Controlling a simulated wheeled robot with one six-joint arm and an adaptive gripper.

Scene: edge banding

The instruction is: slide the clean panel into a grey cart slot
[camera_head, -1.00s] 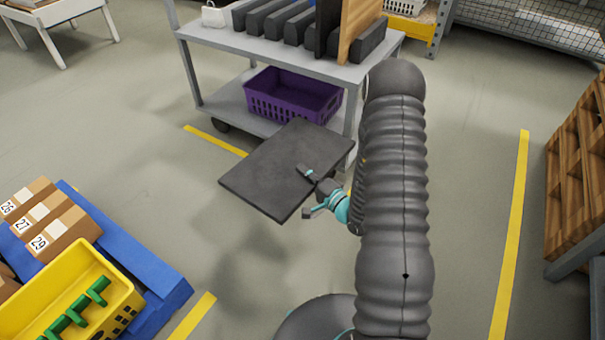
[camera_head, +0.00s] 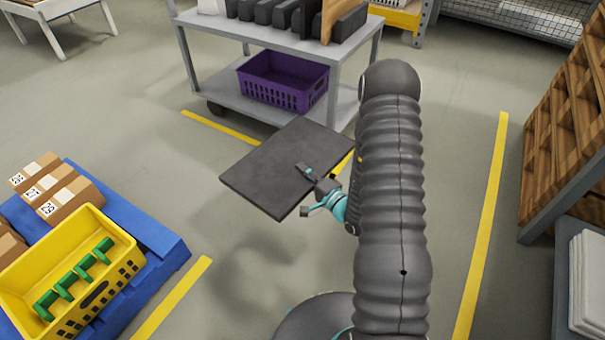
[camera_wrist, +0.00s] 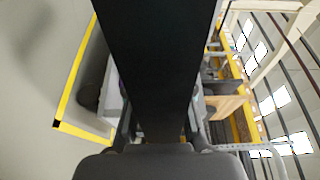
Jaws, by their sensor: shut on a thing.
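My gripper (camera_head: 313,190) is shut on the right edge of a dark grey, flat panel (camera_head: 270,170). The panel is held in the air above the floor, in front of the cart. In the wrist view the panel (camera_wrist: 150,60) stands as a dark band up the middle and hides much of what lies beyond. The grey cart (camera_head: 290,38) stands at the top middle of the head view. Several black slot blocks (camera_head: 262,10) sit in a row on its top shelf, with a wooden board (camera_head: 331,18) upright among them. The slots are partly cut off by the frame edge.
A purple basket (camera_head: 284,82) is on the cart's lower shelf. A yellow crate (camera_head: 110,262) with green parts and small boxes rests on a blue pallet (camera_head: 150,235) at left. A wooden rack (camera_head: 565,130) stands at right. Open floor lies between, with yellow lines.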

